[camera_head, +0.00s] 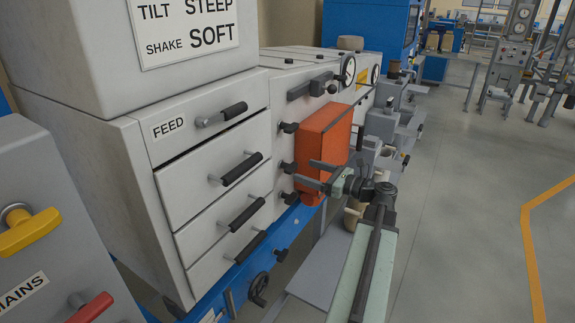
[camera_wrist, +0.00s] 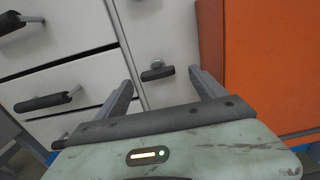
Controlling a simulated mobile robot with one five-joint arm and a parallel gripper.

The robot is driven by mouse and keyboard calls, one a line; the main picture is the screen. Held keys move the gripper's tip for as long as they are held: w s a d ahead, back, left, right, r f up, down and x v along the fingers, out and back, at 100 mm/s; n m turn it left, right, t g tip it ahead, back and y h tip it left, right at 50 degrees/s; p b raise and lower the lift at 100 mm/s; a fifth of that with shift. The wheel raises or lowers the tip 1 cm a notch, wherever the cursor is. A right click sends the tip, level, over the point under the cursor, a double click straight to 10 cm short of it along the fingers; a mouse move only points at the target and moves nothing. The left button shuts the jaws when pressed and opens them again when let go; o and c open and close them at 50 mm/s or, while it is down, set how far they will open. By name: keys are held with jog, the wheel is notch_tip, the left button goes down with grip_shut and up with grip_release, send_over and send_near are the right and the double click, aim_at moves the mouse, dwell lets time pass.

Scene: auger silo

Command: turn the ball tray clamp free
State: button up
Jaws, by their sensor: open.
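Several small dark clamps sit on the pale cabinet face beside the orange box: an upper clamp (camera_head: 289,127), a middle clamp (camera_head: 288,167) and a lower clamp (camera_head: 285,197). No label shows which is the ball tray clamp. My gripper (camera_head: 302,172) is open and points at this face, close to the middle and lower clamps. In the wrist view, one dark clamp (camera_wrist: 157,71) with a short crosswise handle lies between and beyond my open fingers, apart from them. I cannot tell which of the clamps it is.
The orange box (camera_head: 326,150) stands out from the cabinet just right of the clamps; it also fills the right of the wrist view (camera_wrist: 262,70). Drawers with black handles (camera_head: 241,168) are to the left. A black handwheel (camera_head: 258,288) is below. Open floor (camera_head: 470,220) lies right.

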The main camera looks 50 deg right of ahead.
aim_at(296, 168)
jog(key=x, duration=0.6)
jog(key=shift+w+a, duration=0.25)
jog(key=shift+c, duration=0.3)
